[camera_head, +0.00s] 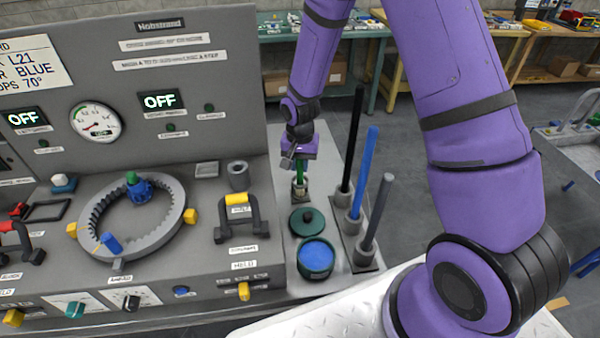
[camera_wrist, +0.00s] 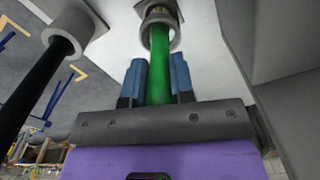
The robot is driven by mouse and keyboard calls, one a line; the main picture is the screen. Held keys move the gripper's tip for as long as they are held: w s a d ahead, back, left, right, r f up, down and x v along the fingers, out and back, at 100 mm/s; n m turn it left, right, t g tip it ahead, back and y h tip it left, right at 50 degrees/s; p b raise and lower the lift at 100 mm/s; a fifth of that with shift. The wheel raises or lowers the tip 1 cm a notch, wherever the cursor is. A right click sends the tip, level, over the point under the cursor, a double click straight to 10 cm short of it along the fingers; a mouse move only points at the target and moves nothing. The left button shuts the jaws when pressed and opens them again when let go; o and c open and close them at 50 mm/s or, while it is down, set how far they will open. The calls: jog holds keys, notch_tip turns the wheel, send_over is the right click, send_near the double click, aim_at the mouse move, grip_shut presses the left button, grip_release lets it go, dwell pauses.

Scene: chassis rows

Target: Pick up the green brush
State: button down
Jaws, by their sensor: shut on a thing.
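The green brush (camera_head: 300,171) has a straight green handle and stands upright in a small grey holder (camera_head: 299,191) on the light counter. In the wrist view the green handle (camera_wrist: 160,62) runs from the grey ring of the holder (camera_wrist: 161,32) down between my fingers. My gripper (camera_head: 299,158) is above the holder, with its two blue-grey fingers (camera_wrist: 157,82) shut on the handle, one on each side.
A black rod (camera_head: 353,140), a blue rod (camera_head: 364,170) and a grey rod (camera_head: 378,212) stand in holders to the right. A green pot (camera_head: 316,272) and its lid (camera_head: 307,222) are in front. The grey control panel (camera_head: 218,100) rises on the left.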

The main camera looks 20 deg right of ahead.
notch_tip(320, 180, up, 10)
jog(key=shift+r, duration=0.1)
dwell(0.4)
dwell(2.2)
